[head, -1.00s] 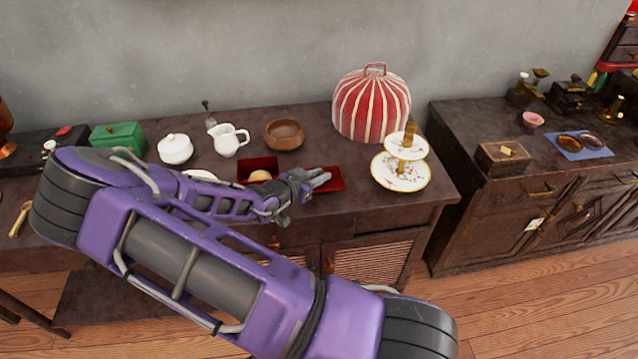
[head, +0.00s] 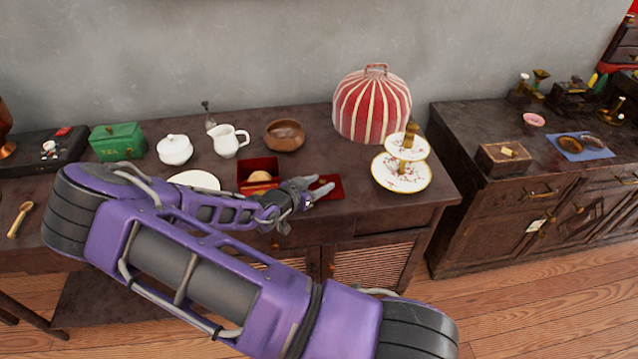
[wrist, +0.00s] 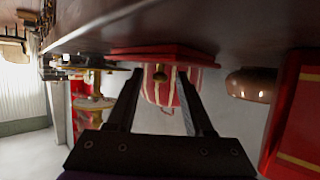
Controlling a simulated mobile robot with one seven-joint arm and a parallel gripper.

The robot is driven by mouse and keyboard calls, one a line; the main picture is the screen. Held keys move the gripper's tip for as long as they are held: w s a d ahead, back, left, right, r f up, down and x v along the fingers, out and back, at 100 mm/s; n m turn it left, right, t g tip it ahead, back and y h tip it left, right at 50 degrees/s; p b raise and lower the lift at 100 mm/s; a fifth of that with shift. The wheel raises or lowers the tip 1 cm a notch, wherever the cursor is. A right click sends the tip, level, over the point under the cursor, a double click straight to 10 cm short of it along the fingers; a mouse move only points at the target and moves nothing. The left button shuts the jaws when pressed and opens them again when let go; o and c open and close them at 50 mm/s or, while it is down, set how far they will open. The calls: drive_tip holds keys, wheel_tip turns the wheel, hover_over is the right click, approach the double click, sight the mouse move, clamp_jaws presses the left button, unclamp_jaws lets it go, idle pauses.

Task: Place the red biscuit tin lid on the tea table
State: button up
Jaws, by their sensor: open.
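The red biscuit tin lid (head: 331,184) appears to lie flat on the dark wooden table (head: 330,217), near its front edge. My gripper (head: 316,189) is at the lid with its fingers spread apart. In the wrist view, which looks upside down, the lid (wrist: 165,53) shows as a thin red slab against the table surface, just beyond the open fingertips (wrist: 160,73). I cannot tell whether a finger still touches it. The open red tin (head: 258,166) stands left of the lid with a biscuit (head: 260,177) inside.
A two-tier cake stand (head: 401,174) and a red striped cosy (head: 371,106) stand right of and behind the lid. A brown bowl (head: 284,135), white jug (head: 229,141), sugar pot (head: 174,149) and green tea box (head: 117,141) stand behind my arm. Bare table lies between lid and cake stand.

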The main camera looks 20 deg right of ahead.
drive_tip(key=shift+r, duration=0.3)
drive_tip(key=p+v, duration=0.1)
drive_tip(key=v, duration=1.1)
drive_tip(key=shift+f+p, duration=0.15)
drive_tip(key=shift+p, duration=0.25)
